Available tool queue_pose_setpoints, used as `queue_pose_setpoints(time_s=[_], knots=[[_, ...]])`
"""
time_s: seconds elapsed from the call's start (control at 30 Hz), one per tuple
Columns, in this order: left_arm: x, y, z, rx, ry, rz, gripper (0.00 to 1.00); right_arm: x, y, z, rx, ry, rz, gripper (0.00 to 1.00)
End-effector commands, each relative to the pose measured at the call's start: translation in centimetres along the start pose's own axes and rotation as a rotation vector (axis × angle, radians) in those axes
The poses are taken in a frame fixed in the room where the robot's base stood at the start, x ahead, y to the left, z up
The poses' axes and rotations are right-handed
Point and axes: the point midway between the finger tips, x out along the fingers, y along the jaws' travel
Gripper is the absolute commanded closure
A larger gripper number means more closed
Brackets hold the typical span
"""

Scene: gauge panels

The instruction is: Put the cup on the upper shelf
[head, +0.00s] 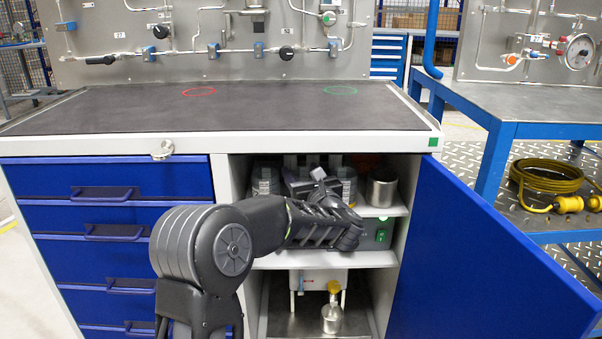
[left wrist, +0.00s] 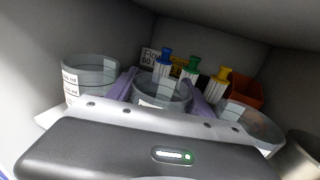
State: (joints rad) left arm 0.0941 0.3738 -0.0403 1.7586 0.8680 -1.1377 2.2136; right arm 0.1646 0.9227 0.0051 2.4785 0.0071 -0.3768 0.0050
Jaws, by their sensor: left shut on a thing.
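My left arm reaches into the open cabinet, and my left gripper (head: 318,185) is at the upper shelf (head: 392,209). In the left wrist view its two purple fingers (left wrist: 165,86) are shut on a grey cup (left wrist: 160,97) with a pale label, one finger on each side. The cup's base is hidden, so I cannot tell whether it touches the shelf. A similar grey cup (left wrist: 90,76) stands to its left and another (left wrist: 252,122) to its right. A metal cup (head: 382,188) stands at the shelf's right end. My right gripper is not in view.
Behind the held cup are bottles with blue, green and yellow caps (left wrist: 192,68) and an orange bin (left wrist: 247,90). A lower shelf (head: 375,259) is below. A small metal cup (head: 332,319) stands at the bottom. The blue door (head: 480,265) hangs open at right.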

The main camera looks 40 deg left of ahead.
Motion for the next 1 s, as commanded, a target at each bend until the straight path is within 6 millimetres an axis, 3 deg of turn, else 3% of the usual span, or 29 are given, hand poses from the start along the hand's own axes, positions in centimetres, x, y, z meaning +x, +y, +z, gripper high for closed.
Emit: queue_pose_setpoints(time_s=[0.1,0.13,0.23,0.67,1.0], knots=[[0.0,0.0,-0.3,-0.001,-0.001,0.000,0.91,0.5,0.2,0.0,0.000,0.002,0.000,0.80],[0.0,0.0,-0.3,-0.001,0.000,0.000,0.39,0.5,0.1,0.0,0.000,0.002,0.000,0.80],[0.0,0.0,-0.2,0.000,0.000,0.000,0.31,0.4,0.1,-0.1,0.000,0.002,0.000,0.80],[-0.2,0.0,0.2,0.000,0.001,-0.001,0.31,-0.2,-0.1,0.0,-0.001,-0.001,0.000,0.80],[-6.5,-0.1,0.2,0.000,0.001,-0.004,0.31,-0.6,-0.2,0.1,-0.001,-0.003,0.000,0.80]])
